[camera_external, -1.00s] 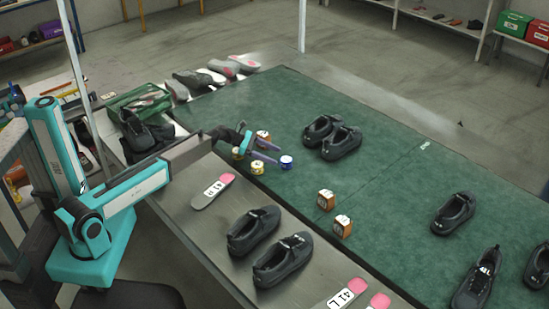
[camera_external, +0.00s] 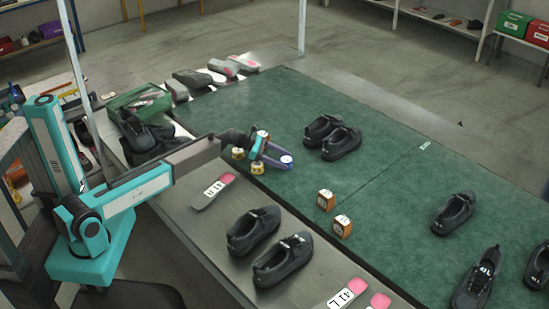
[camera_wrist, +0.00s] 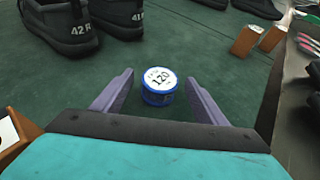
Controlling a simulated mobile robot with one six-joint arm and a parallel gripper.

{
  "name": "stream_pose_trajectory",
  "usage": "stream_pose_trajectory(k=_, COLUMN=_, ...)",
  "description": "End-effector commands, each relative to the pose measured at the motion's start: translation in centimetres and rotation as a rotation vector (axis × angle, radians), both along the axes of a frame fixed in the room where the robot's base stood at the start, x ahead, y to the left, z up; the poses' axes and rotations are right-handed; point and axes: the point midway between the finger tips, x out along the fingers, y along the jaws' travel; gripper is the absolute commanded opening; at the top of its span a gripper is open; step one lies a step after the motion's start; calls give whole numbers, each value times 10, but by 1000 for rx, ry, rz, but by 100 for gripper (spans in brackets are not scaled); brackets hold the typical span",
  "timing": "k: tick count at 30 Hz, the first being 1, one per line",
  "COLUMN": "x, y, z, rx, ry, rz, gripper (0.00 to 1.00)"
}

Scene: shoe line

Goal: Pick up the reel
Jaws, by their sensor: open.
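A small blue reel (camera_wrist: 158,86) with a white top marked "120" stands upright on the green surface. In the wrist view it sits between the two purple fingers of my gripper (camera_wrist: 161,78), with visible gaps on both sides. In the external view my gripper (camera_external: 284,162) is low over the green surface, its open fingers around the blue reel (camera_external: 287,159), which is partly hidden by them. Two yellow reels stand close by: one (camera_external: 257,168) just in front and one (camera_external: 238,153) to the left.
An orange box (camera_external: 263,136) stands just behind my gripper, and two more, including one box (camera_external: 326,200), stand to the right. A pair of dark shoes (camera_external: 333,139) is beyond the reel. The grey bench (camera_external: 210,235) holds shoes and insoles. Green surface between is free.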

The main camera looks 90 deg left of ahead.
Motion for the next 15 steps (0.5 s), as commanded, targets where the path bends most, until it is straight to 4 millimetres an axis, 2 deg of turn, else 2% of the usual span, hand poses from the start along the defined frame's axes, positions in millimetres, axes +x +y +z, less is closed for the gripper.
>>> stream_pose_trajectory(k=4, x=0, y=0, z=0, rx=0, ry=0, rz=0, gripper=65)
stream_pose_trajectory(k=12, x=0, y=0, z=0, rx=0, ry=0, rz=0, gripper=22)
stream_pose_trajectory(k=15, x=0, y=0, z=0, rx=0, ry=0, rz=0, gripper=22)
